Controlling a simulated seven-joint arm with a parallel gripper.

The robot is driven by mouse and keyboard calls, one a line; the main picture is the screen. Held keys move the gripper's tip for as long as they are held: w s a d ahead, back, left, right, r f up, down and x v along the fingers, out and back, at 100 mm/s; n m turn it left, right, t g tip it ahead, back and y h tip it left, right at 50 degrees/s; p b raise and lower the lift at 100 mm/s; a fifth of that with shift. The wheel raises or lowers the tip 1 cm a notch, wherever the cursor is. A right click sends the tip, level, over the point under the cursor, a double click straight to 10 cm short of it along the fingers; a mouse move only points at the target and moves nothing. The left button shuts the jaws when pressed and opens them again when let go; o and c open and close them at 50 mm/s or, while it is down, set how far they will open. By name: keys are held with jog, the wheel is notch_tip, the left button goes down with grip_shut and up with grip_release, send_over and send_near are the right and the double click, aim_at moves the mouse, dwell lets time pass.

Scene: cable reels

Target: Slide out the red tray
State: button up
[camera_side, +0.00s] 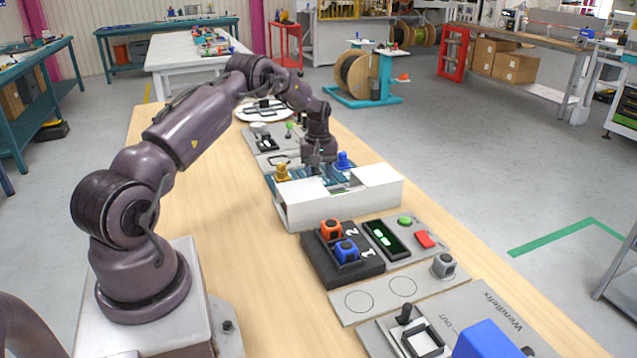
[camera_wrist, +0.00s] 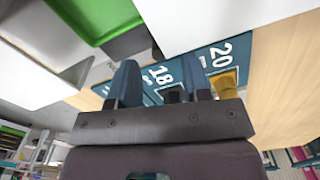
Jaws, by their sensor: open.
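I see no tray that is clearly red. A white box-like housing (camera_side: 340,208) stands on the bench, with a gap between its white top panels. A green tray-like surface (camera_wrist: 98,18) shows at the upper left of the wrist view, beside white panels. My gripper (camera_side: 318,160) hangs pointing down at the far side of the housing, over a teal numbered plate (camera_wrist: 205,60). In the wrist view its two blue-grey fingers (camera_wrist: 162,75) are apart. A small dark part shows behind the fingers; I cannot tell whether they touch it.
A yellow knob (camera_side: 282,173) and a blue knob (camera_side: 343,160) flank my gripper. In front of the housing are a black holder (camera_side: 345,268) with orange and blue cubes, and a panel with a red button (camera_side: 425,239). The bench's left side is clear.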

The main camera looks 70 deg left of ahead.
jog(key=shift+f, duration=1.7)
grip_shut()
jog(key=shift+w, duration=1.7)
grip_release()
